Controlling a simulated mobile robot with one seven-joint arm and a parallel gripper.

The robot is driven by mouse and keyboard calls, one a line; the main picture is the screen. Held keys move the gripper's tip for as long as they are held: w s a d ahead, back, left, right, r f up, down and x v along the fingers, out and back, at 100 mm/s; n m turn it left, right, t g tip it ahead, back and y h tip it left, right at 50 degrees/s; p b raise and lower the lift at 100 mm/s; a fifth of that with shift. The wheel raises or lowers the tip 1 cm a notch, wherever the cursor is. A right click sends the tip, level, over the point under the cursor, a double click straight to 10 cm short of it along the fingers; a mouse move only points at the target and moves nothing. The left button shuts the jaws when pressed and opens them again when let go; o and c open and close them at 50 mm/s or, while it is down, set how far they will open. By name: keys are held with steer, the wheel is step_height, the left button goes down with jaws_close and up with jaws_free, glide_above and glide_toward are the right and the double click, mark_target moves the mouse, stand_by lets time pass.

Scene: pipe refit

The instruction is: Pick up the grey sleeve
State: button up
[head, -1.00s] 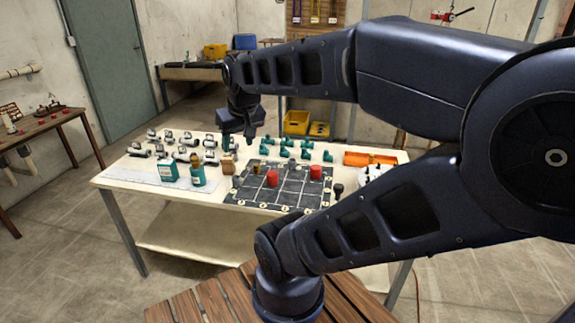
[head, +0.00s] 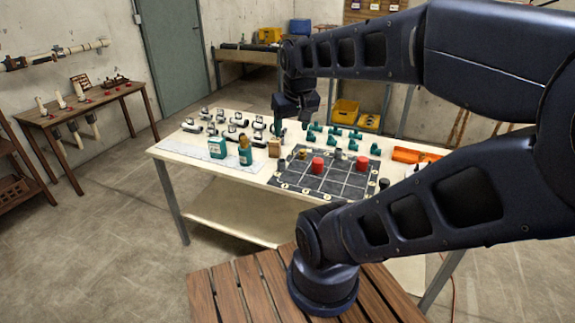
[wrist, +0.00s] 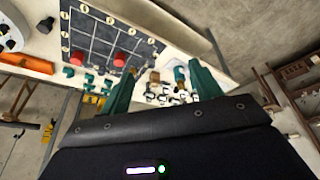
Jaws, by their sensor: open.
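A small grey piece (head: 338,154) stands on the dark gridded board (head: 345,186), near its back edge; it may be the grey sleeve, but it is too small to be sure. My gripper (wrist: 160,70) is open and empty, its two green fingers spread apart in the wrist view. In the head view my gripper (head: 290,118) hangs above the back of the table, left of the board and clear of the grey piece. In the wrist view the board (wrist: 98,38) lies up and left of the fingers.
Two red cylinders (head: 318,165) and a small brass piece (head: 302,153) stand on the board.

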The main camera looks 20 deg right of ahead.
mark_target(282, 165)
steer(key=w+d+f+n+g+h, duration=0.5)
steer(key=w+d+f+n+h, duration=0.5)
steer(key=w+d+f+h, duration=0.6)
steer(key=w+a+f+n+t+y, duration=0.2)
steer(key=w+a+f+n+t, duration=0.1)
steer(key=w+f+n+t, duration=0.1)
steer(key=w+a+f+n+t+y, duration=0.1)
steer(key=w+a+f+n+t, duration=0.3)
steer(key=f+n+t, duration=0.2)
steer(key=w+a+f+n+t+y, duration=0.2)
steer(key=w+a+f+n+t, duration=0.1)
steer(key=f+n, duration=0.5)
steer(key=shift+w+a+f+t+y, duration=0.2)
steer(key=shift+w+f+t, duration=0.25)
steer(key=shift+f+t, duration=0.15)
steer(key=shift+w+a+f+t+y, duration=0.1)
steer(key=shift+w+a+f+t, duration=0.1)
steer(key=shift+w+f+t, duration=0.4)
steer(key=shift+x, duration=5.25)
steer(key=shift+d+f, duration=0.1)
steer(key=shift+f, duration=0.05)
steer(key=c, duration=1)
